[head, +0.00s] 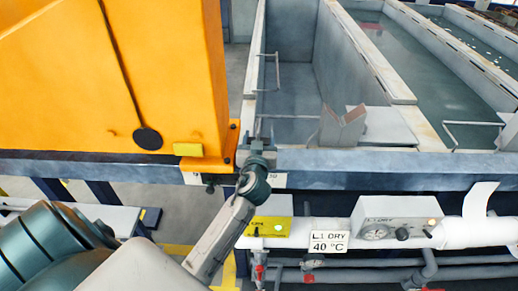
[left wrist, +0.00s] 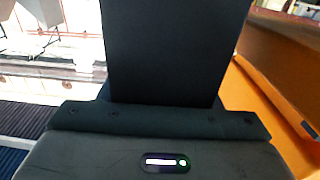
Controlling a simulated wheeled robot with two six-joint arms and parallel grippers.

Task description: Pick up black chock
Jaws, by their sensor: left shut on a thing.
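My left arm comes in from the lower left in the head view, and its small dark gripper (head: 257,160) is beside the foot of the orange column, at the tank's front edge. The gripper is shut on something. In the left wrist view a broad, flat black block stands up from the gripper body. I take it for the black chock (left wrist: 165,50), though I cannot clearly part it from the fingers. The fingertips do not show there. In the head view the chock is too small and dark to make out. My right gripper is not in view.
The orange column (head: 165,80) stands close on the left, with a small yellow block (head: 188,149) at its foot. A V-shaped support (head: 342,127) sits on the tank ledge. Tanks (head: 425,60) stretch away behind. Pipes and an "L1 DRY 40 °C" sign (head: 328,242) are below the edge.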

